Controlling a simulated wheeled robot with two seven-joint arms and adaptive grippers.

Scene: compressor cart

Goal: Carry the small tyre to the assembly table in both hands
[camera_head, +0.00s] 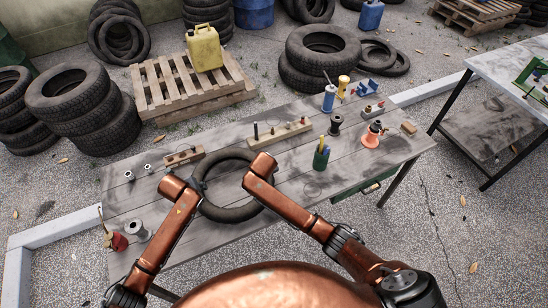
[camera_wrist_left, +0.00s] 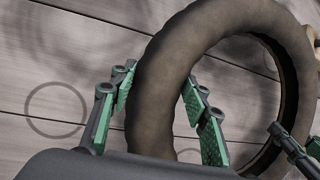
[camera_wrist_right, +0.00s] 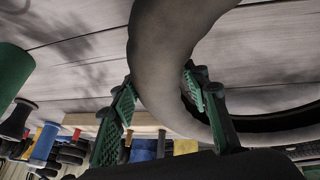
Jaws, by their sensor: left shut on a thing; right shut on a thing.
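The small tyre (camera_head: 205,205) is a dark, thin ring above the grey plank table (camera_head: 305,192) in the head view. My left gripper (camera_head: 197,188) is shut on its left side. My right gripper (camera_head: 254,180) is shut on its right side. In the left wrist view the tyre (camera_wrist_left: 165,75) passes between the green-padded fingers (camera_wrist_left: 160,105). In the right wrist view the tyre (camera_wrist_right: 160,60) also passes between the fingers (camera_wrist_right: 160,100). The copper arm covers part of the tyre's right side. I cannot tell whether the tyre touches the tabletop.
On the table stand wooden blocks with pegs (camera_head: 285,132), a green pen cup (camera_head: 321,157), a blue can (camera_head: 329,98), an orange item (camera_head: 372,135) and metal spools (camera_head: 138,231). A second table (camera_head: 520,65) is at the right. Tyre stacks (camera_head: 80,105) and a pallet (camera_head: 190,90) lie beyond.

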